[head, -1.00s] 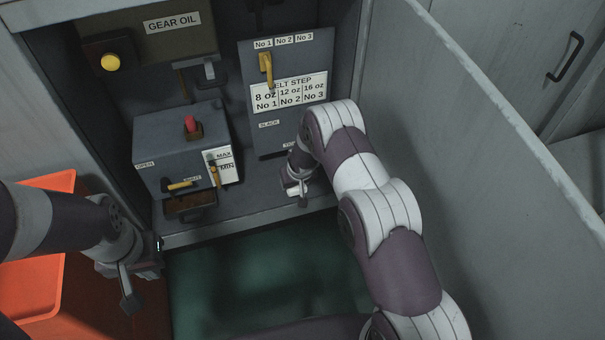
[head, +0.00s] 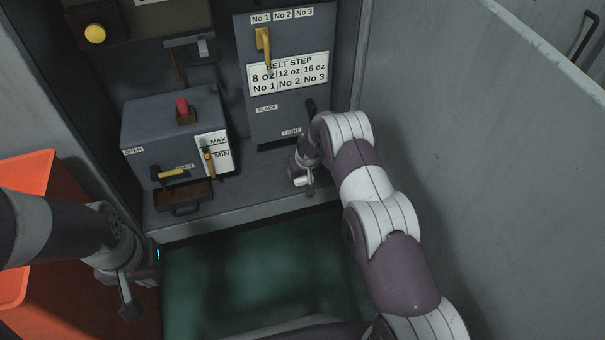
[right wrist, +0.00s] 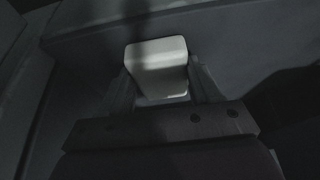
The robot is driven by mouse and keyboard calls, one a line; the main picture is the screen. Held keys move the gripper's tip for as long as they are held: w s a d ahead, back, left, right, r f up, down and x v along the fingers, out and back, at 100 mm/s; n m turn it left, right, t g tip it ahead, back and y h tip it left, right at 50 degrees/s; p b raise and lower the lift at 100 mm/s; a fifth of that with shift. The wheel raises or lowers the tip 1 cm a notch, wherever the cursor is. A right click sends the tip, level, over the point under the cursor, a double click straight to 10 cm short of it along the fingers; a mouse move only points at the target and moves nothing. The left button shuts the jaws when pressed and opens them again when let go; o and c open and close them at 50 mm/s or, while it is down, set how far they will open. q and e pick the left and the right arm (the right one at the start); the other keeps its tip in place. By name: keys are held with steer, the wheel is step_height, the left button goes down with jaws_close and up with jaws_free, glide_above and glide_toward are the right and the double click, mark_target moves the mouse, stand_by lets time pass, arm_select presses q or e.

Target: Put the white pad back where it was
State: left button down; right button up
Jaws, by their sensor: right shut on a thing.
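The white pad (right wrist: 157,66) is a small pale block with rounded edges. In the right wrist view it sits between the two fingers of my right gripper (right wrist: 157,88), which is shut on it. In the head view my right gripper (head: 301,180) is low in front of the belt step panel (head: 275,115), over the cabinet's ledge; the pad is hard to make out there. My left gripper (head: 138,285) hangs at the lower left, beside the orange bin, away from the pad; its finger gap is not clear.
A grey box (head: 175,130) with a red button, yellow handles and a small drawer (head: 183,196) stands on the ledge (head: 245,203) left of my right gripper. A dark lever (head: 311,106) is just above my right wrist. A grey wall (head: 450,150) is at right; an orange bin (head: 22,180) is at left.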

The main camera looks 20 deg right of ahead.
steer(key=shift+f, duration=0.15)
steer(key=o, duration=0.9)
steer(key=shift+o, duration=0.2)
steer(key=s+a+r+g+p, duration=0.1)
steer(key=s+r+p, duration=0.2)
steer(key=s+r, duration=0.7)
steer(key=s+r+p, duration=0.4)
steer(key=s+r, duration=0.2)
steer(key=r, duration=0.8)
steer(key=s+r+g, duration=0.1)
steer(key=s+r, duration=0.2)
steer(key=s, duration=0.6)
steer(key=s+r+g, duration=0.1)
steer(key=s+r, duration=0.2)
steer(key=s, duration=0.6)
steer(key=shift+s, duration=0.25)
